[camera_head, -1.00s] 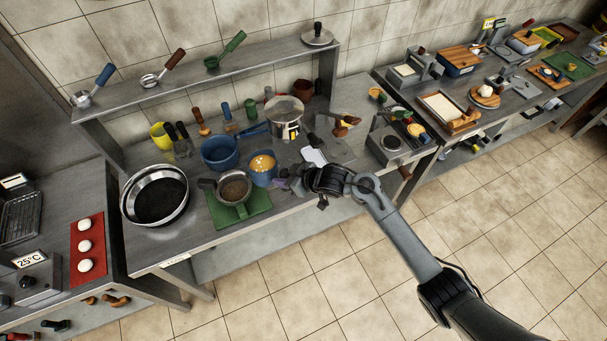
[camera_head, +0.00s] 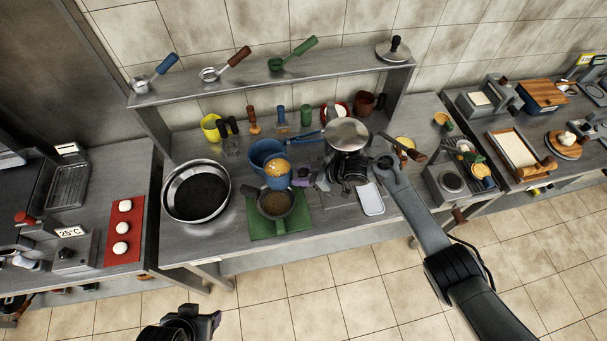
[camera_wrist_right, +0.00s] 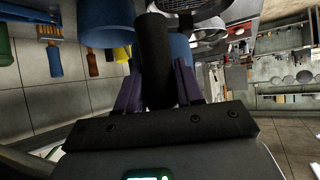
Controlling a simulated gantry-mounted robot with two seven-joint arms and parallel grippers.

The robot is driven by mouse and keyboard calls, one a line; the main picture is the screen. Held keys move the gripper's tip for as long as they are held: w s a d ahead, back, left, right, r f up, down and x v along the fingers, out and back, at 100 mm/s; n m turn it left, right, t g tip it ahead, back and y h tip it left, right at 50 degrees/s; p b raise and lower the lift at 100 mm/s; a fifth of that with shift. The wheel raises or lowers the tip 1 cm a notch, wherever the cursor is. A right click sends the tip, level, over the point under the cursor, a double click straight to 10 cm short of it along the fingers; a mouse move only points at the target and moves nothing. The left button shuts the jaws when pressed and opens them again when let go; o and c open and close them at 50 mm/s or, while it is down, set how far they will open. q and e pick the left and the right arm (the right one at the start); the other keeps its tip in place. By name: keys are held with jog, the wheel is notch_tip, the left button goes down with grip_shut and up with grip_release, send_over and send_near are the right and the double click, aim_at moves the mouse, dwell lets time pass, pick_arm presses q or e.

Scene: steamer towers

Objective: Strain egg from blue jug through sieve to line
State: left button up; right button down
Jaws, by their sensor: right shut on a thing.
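The blue jug (camera_head: 279,182) holds orange-yellow egg and is up off the table, just behind and above the sieve (camera_head: 275,204). Whether it tilts is hard to tell; no stream shows. My right gripper (camera_head: 304,178) is to the right of the jug. In the right wrist view its purple fingers (camera_wrist_right: 158,88) are shut on a black upright handle (camera_wrist_right: 156,60), with the blue jug (camera_wrist_right: 181,52) behind. The sieve sits over a green vessel on a green mat (camera_head: 258,228); the vessel's inside and any line are hidden. My left gripper (camera_head: 208,325) is at the bottom edge, its jaws unclear.
A larger blue pot (camera_head: 262,153) stands behind the jug. A wide steel bowl (camera_head: 196,190) is at left. A shelf (camera_head: 270,77) runs along the back.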

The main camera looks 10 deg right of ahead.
jog(key=shift+w, duration=0.1)
notch_tip(320, 180, down, 3)
jog(key=b, duration=0.2)
jog(key=shift+r+b, duration=0.15)
jog(key=shift+b, duration=0.25)
jog(key=shift+r+n+t+p, duration=0.3)
jog(key=shift+r+t+p, duration=0.15)
jog(key=shift+p, duration=0.3)
jog(key=shift+n+t+h, duration=0.4)
jog(key=shift+n+t, duration=0.05)
jog(key=shift+n, duration=0.05)
jog(key=shift+w+d+n+t, duration=0.15)
jog(key=shift+n+t, duration=0.15)
jog(key=shift+t, duration=0.2)
jog(key=n+t+b, duration=0.1)
jog(key=b, duration=0.1)
jog(key=shift+n+t+h+b, duration=0.3)
jog(key=shift+n+h+b, duration=0.1)
jog(key=shift+n+t+b, duration=0.3)
jog(key=shift+t+b, duration=0.1)
jog(key=shift+b, duration=0.3)
jog(key=shift+r, duration=0.3)
